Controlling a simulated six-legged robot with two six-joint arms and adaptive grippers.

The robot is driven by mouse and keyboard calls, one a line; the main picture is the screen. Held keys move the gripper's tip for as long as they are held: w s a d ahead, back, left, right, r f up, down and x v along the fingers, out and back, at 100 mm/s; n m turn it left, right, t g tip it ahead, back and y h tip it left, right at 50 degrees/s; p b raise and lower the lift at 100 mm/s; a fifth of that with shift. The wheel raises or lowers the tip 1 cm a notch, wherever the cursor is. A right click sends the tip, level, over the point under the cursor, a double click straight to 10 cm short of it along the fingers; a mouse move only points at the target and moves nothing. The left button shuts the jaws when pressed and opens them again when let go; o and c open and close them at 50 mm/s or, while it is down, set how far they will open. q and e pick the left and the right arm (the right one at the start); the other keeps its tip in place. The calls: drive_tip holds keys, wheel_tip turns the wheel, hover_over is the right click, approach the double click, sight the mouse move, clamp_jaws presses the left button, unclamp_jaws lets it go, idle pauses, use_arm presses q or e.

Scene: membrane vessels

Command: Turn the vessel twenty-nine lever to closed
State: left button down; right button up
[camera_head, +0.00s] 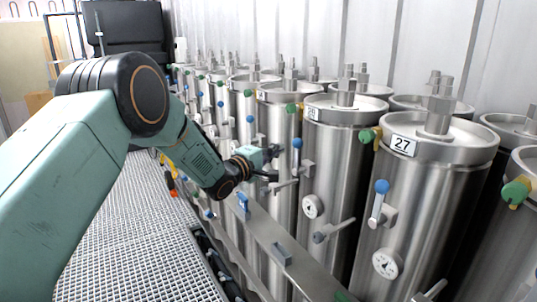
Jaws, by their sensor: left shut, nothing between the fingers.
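Steel vessels stand in a row, each with blue-knobbed and metal handles on its front. The nearest readable label is 27, on a vessel (402,190) at the right. The label on the vessel behind it (340,130) is too small to read surely. I cannot read a 29; the third vessel (280,125) in the row may be it. My left gripper (273,166) is shut and empty in front of that third vessel. It is beside a metal lever (287,185), and I cannot tell whether they touch. My right gripper is not in view.
The second vessel has a blue-knobbed handle (297,155), a gauge (313,206) and a metal lever (335,230). A metal rail (265,232) runs along the vessels' front. A grated walkway (140,240) lies at the left. Green-knobbed valves stick out near the vessel tops.

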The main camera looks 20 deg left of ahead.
sight(297, 157)
use_arm(q)
drive_tip(key=d, duration=0.1)
drive_tip(key=s+d, duration=0.1)
drive_tip(key=d+p, duration=0.1)
drive_tip(key=shift+s+d, duration=0.1)
drive_tip(key=shift+s, duration=0.2)
drive_tip(key=shift+w+f, duration=0.1)
drive_tip(key=shift+s+d+m+b, duration=0.2)
drive_tip(key=shift+m+b, duration=0.2)
